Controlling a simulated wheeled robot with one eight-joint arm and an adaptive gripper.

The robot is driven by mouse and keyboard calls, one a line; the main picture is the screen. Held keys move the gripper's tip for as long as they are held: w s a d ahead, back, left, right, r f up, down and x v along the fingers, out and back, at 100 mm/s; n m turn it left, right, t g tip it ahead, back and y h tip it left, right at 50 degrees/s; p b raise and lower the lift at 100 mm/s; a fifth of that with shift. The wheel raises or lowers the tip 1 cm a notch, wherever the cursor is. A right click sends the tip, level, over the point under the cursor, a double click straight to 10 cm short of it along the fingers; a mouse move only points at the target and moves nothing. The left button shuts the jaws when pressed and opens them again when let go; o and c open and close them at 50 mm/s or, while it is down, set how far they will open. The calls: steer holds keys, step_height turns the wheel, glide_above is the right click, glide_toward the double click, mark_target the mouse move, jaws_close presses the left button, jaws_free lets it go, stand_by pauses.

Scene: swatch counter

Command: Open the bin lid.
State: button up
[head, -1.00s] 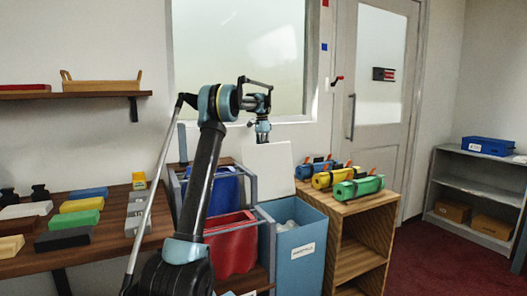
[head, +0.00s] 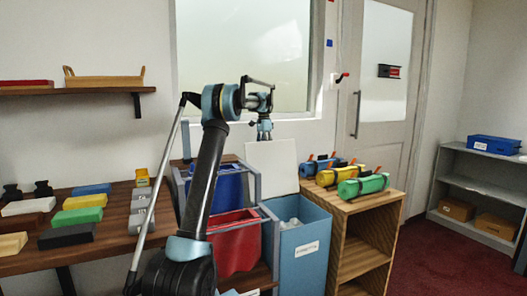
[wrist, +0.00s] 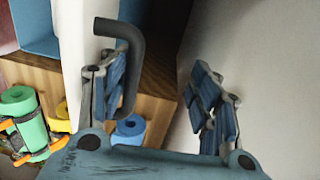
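The blue bin (head: 303,250) stands between the rack of coloured containers and the wooden shelf unit. Its white lid (head: 272,167) is raised, standing nearly upright at the back of the bin, and the bin's mouth is open with pale contents (head: 290,224) visible. My gripper (head: 264,132) is just above the lid's top edge. In the wrist view my gripper (wrist: 160,92) has its fingers spread apart. A dark grey bent handle (wrist: 131,50) beside the white lid edge (wrist: 72,60) lies close to the left finger. I cannot tell whether they touch.
A red container (head: 235,245) and a blue container (head: 225,185) stand left of the bin. The wooden unit (head: 345,235) at right carries blue, yellow and green rolls (head: 362,185). A wall and window (head: 245,60) are close behind my gripper.

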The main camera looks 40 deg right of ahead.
steer(key=shift+a+r, duration=0.15)
steer(key=shift+c, duration=0.9)
steer(key=shift+r, duration=0.1)
step_height(320, 180, up, 12)
steer(key=shift+w+d, duration=0.2)
steer(key=shift+w, duration=0.15)
steer(key=shift+s+f, duration=0.1)
steer(key=shift+f, duration=0.1)
